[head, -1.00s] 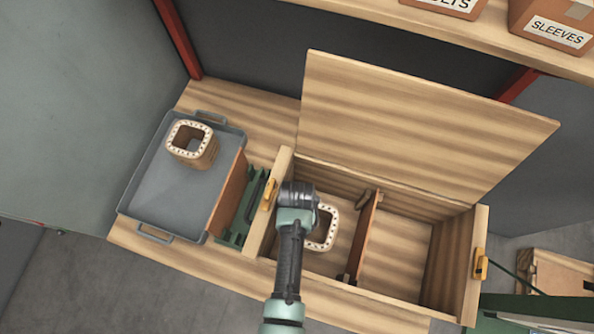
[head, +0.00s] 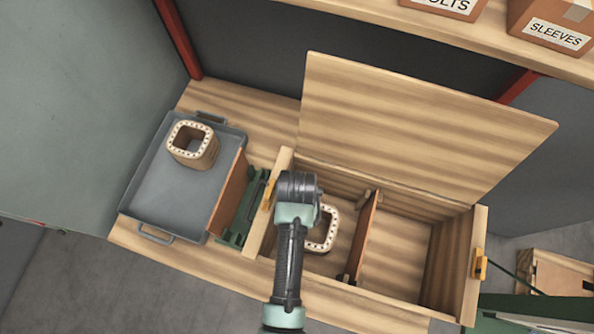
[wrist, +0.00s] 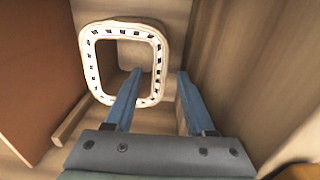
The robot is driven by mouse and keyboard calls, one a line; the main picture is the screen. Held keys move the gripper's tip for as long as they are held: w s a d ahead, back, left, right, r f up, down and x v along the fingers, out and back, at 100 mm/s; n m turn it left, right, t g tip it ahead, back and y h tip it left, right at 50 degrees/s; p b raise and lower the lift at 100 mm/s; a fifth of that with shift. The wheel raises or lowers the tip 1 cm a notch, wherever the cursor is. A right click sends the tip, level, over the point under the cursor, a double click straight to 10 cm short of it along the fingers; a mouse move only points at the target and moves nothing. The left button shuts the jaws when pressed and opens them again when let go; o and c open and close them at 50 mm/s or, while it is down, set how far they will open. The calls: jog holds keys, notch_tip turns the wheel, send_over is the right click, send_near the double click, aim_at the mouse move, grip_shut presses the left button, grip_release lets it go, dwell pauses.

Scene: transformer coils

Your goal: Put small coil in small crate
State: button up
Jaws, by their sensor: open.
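One square hollow coil with a pale, dotted rim (head: 334,225) stands in the left compartment of the open wooden crate (head: 366,300); it also shows in the wrist view (wrist: 88,65). A second similar coil (head: 207,152) stands on a grey tray. I cannot tell from size which is the small one. My gripper (wrist: 160,75) is open and empty above the crate coil. In the wrist view its left finger overlaps the coil's opening and its right finger lies just outside the right wall. Finger depth is unclear. In the head view my wrist hides the fingers.
A brown divider (head: 362,240) splits the crate; its right compartment is empty. The lid (head: 420,125) stands open behind. A green bracket (head: 240,215) sits between tray (head: 160,200) and crate. Another wooden crate (head: 530,275) is at lower right. Labelled boxes (head: 550,30) stand on the shelf above.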

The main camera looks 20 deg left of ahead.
notch_tip(320, 180, up, 6)
jog(key=shift+r, duration=0.25)
dwell(0.5)
